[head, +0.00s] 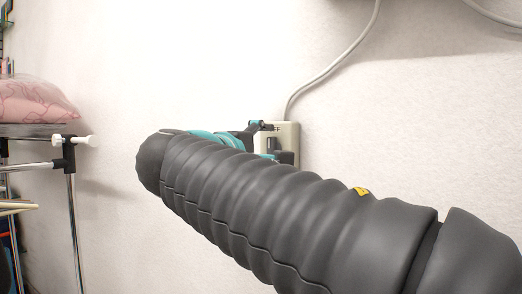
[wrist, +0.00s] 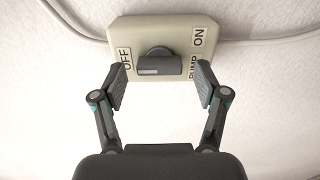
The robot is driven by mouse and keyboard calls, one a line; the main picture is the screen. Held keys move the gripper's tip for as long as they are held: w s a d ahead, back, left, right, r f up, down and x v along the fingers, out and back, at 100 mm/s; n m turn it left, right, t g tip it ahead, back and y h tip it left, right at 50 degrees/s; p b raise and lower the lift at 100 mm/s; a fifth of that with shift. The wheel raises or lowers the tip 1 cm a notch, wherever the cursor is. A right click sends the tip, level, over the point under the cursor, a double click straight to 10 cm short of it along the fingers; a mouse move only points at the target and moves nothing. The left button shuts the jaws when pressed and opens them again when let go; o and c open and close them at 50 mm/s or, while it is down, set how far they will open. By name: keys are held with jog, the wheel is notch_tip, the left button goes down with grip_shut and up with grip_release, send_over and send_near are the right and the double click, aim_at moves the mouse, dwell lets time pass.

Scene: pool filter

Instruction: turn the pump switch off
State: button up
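The pump switch is a cream box on the wall; in the wrist view its box (wrist: 190,22) carries an OFF label at left, an ON label at right and a PUMP label below ON. A dark grey knob (wrist: 158,60) with a wide grip bar sits in its middle; a pale mark shows on the bar's left part. I cannot tell for sure which setting it points to. My gripper (wrist: 160,82) is open, one finger on each side of the knob, with gaps showing. In the head view the box (head: 291,133) is partly hidden by my gripper (head: 272,141) and arm.
A grey cable (head: 340,62) runs up the wall from the box. A metal rack (head: 72,190) with a pink patterned bag or cushion (head: 35,101) stands at the left. The wall around the box looks clear.

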jog(key=shift+s+a, duration=0.1)
jog(key=v, duration=1.1)
jog(key=shift+s+a, duration=0.2)
jog(key=shift+s, duration=0.15)
